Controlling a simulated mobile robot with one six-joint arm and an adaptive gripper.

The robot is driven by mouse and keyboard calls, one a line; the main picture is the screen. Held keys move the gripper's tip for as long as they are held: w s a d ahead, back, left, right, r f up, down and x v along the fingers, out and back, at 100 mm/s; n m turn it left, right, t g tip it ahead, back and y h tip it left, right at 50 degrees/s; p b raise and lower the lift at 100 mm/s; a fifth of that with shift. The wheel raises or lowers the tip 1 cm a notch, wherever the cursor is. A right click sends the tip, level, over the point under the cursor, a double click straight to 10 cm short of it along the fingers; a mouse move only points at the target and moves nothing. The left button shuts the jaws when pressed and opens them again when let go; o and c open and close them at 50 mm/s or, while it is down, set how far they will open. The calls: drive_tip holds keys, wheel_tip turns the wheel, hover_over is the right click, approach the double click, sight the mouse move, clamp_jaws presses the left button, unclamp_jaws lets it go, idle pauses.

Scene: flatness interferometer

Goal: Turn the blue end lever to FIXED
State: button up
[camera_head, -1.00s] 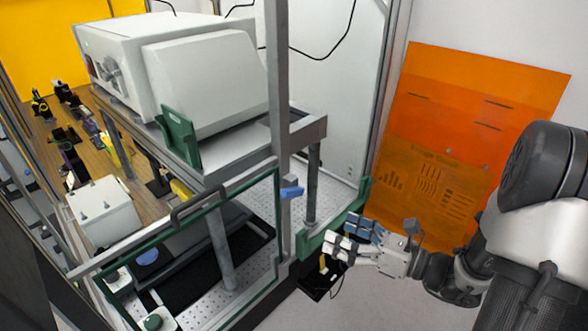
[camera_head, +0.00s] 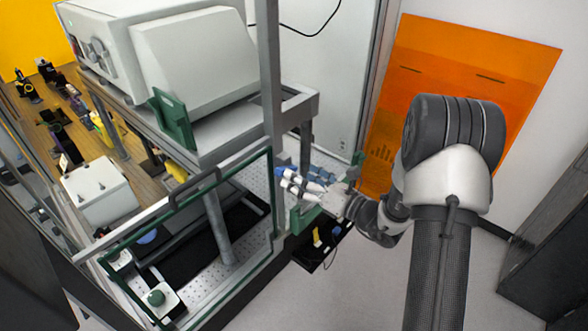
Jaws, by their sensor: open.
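A small blue lever (camera_head: 281,171) shows at the grey frame post by the right end of the green-edged window. I take it for the end lever. My gripper (camera_head: 297,181) is open beside it, coming in from the right. Its fingertips are very close to the lever and partly overlap it in the view. I cannot tell whether they touch it. No FIXED marking is readable, and the lever's exact angle is hard to tell behind the fingers.
The grey post (camera_head: 271,100) rises just left of my gripper. The green-framed window (camera_head: 180,222) is to the left, and a white instrument housing (camera_head: 195,70) sits on the shelf above. A black tray (camera_head: 322,246) lies below my gripper. An orange panel (camera_head: 460,75) stands behind.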

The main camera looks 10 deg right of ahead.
drive_tip(key=shift+x, duration=1.45)
drive_tip(key=c, duration=1.1)
drive_tip(key=shift+o, duration=0.2)
drive_tip(key=n+b, duration=0.2)
drive_tip(key=b, duration=0.1)
drive_tip(key=f+n+b, duration=0.1)
drive_tip(key=n+b, duration=0.1)
drive_tip(key=b, duration=0.2)
drive_tip(key=shift+s+a+n, duration=0.2)
drive_tip(key=shift+a+n, duration=0.05)
drive_tip(key=shift+n, duration=0.15)
drive_tip(key=o, duration=1.1)
drive_tip(key=shift+c, duration=0.2)
